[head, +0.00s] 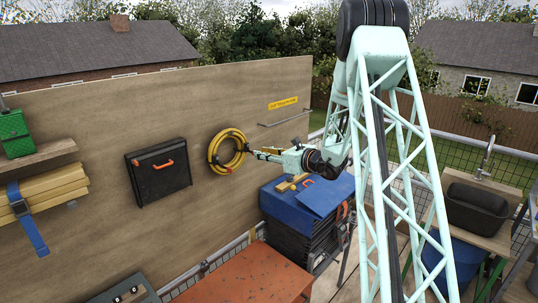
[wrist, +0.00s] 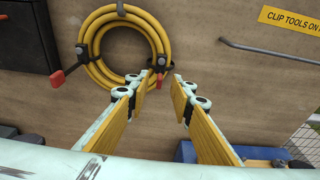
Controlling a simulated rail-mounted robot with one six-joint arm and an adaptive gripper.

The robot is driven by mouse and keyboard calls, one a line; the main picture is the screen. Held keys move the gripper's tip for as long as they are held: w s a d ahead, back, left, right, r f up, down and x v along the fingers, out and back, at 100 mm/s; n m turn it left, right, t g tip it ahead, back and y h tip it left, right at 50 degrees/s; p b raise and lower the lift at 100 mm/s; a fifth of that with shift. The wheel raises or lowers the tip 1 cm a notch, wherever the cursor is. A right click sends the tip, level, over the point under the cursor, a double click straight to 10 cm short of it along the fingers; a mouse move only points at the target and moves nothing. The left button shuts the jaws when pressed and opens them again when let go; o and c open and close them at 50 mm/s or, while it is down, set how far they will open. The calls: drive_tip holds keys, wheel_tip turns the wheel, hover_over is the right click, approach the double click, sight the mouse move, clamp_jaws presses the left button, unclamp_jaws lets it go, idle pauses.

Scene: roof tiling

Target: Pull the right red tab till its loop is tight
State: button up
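A coil of yellow hose (head: 215,150) hangs on the wooden board; it also shows at the top of the wrist view (wrist: 88,45). Black straps loop around it at several places. The right red tab (wrist: 159,81) hangs from the black strap at the coil's lower right. A left red tab (wrist: 57,79) sticks out at the coil's lower left. My gripper (wrist: 157,90) is open, with its yellow-padded fingers either side of the right tab in the picture. I see no contact with the tab. In the head view my gripper (head: 258,153) is just right of the coil.
A black case with an orange handle (head: 158,171) hangs left of the coil. A metal bar (head: 284,118) and a yellow sign (head: 283,103) are at upper right. Below stands a dark stack under a blue cover (head: 322,196). An orange-brown table top (head: 245,277) is in front.

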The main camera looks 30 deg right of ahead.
drive_tip(key=shift+x, duration=2.85)
drive_tip(key=shift+s, duration=0.1)
drive_tip(key=shift+c, duration=0.7)
clamp_jaws()
